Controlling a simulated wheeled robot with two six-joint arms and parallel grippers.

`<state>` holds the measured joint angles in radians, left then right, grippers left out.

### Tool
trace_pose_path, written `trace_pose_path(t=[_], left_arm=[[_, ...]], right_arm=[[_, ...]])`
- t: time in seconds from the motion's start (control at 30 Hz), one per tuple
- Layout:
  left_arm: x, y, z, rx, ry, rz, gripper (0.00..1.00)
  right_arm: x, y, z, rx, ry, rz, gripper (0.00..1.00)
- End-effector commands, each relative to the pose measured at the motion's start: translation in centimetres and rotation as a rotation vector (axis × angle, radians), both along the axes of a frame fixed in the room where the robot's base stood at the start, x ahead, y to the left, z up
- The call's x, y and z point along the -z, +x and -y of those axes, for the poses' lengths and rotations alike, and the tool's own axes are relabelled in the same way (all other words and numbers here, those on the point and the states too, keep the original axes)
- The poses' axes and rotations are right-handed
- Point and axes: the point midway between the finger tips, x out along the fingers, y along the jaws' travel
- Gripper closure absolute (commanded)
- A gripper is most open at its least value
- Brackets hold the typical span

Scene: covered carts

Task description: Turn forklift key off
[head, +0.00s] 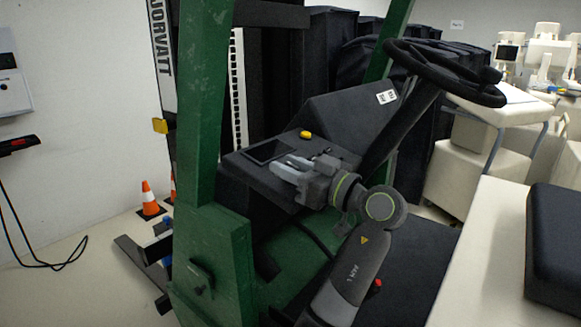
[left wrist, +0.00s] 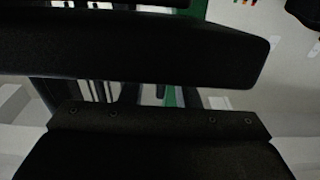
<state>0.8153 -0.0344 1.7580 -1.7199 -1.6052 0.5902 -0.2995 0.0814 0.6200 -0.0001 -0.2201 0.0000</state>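The green forklift (head: 205,110) stands in the middle of the head view. Its black dashboard (head: 345,115) carries a dark screen (head: 266,151) and a yellow button (head: 305,134). A small dark part (head: 325,152) stands up on the panel beside my gripper; I cannot tell if it is the key. My left gripper (head: 284,167) is low over the panel's near side, pointing left towards the screen. Its fingers are too small and overlapped to show a gap. The key is not clearly seen and may be hidden by the gripper. My right gripper is not in view.
The steering wheel (head: 445,72) rises on its column right of the panel. The green mast post stands left of it. Orange cones (head: 148,199) stand on the floor at left. A white surface with a black pad (head: 556,245) is at right. Dark padded shapes (left wrist: 130,48) fill the left wrist view.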

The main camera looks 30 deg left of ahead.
Motion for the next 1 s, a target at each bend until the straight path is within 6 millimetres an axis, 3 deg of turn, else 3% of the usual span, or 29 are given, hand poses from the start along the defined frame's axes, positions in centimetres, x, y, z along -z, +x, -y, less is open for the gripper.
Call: trace_pose_path(t=[0.23, 0.37, 0.67, 0.93, 1.0], left_arm=[[0.2, 0.0, 0.4, 0.002, -0.003, -0.001, 0.71], [0.5, 0.0, 1.7, 0.004, -0.005, -0.002, 0.71], [1.3, -0.4, 7.8, 0.006, -0.005, -0.002, 0.71], [1.9, -0.8, 14.4, 0.006, -0.002, -0.002, 0.71], [2.2, -0.9, 15.0, 0.001, 0.0, 0.003, 0.71]], right_arm=[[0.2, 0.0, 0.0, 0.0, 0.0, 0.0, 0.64], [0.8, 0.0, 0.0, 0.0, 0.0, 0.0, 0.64], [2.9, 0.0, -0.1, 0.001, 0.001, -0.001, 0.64], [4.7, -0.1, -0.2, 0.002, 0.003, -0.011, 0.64], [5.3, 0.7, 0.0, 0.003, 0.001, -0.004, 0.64]])
